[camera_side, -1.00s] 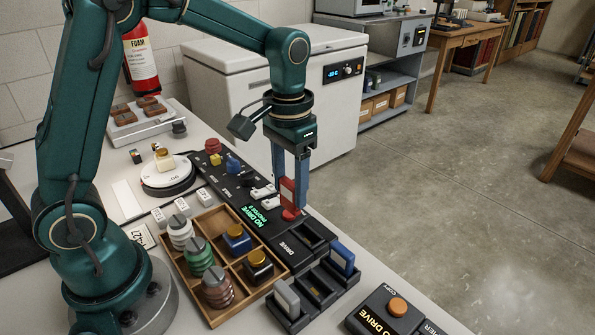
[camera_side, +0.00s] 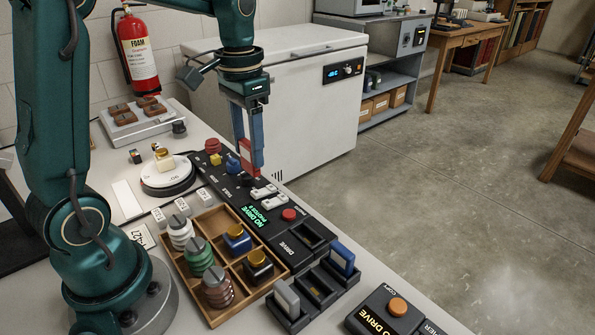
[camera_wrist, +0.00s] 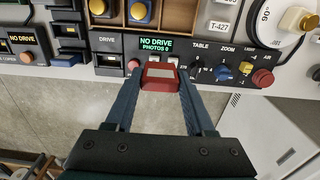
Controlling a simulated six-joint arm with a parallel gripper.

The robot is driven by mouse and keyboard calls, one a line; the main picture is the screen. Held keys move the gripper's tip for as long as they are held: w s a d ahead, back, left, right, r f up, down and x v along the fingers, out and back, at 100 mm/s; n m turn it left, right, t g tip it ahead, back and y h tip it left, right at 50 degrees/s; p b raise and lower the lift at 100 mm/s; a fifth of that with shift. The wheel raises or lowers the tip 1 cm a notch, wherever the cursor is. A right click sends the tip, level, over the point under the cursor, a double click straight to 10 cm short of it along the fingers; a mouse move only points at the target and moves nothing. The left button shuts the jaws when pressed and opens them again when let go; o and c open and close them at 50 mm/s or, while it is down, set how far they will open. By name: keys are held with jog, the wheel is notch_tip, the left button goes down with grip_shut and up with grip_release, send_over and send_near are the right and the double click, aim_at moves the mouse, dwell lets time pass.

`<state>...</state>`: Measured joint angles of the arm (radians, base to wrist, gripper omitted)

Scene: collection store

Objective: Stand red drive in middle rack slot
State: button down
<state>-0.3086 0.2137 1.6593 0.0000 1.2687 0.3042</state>
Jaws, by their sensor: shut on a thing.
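My gripper (camera_side: 249,172) is shut on the red drive (camera_side: 245,152), which hangs upright between the fingers above the far part of the black console. In the wrist view the red drive (camera_wrist: 160,76) sits between both fingertips. The rack (camera_side: 318,291) stands at the near end of the console, to the right of and nearer than my gripper. A grey drive (camera_side: 287,297) stands in one end slot and a blue drive (camera_side: 342,257) in the other. The middle slot (camera_side: 316,286) between them looks empty.
The black console (camera_side: 270,236) has a display reading NO DRIVE, a red button (camera_side: 289,214), switches and an empty drive bay (camera_side: 309,236). A wooden tray (camera_side: 205,222) of knobbed pieces lies beside it. A copier box (camera_side: 388,312) is at the near right.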

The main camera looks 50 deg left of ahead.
jog(key=shift+w+n, duration=0.15)
jog(key=shift+n, duration=0.35)
jog(key=shift+w+d+f+n, duration=0.1)
jog(key=shift+w+f+n, duration=0.1)
jog(key=shift+n, duration=0.3)
jog(key=s+d+f+m, duration=0.1)
jog(key=d+f, duration=0.1)
jog(key=d, duration=0.8)
jog(key=s+d+f+m, duration=0.1)
jog(key=s+d+f, duration=0.1)
jog(key=d, duration=0.7)
jog(key=shift+d+f, duration=0.2)
jog(key=shift+f, duration=2.55)
jog(key=shift+f, duration=0.6)
jog(key=c, duration=0.5)
grip_release()
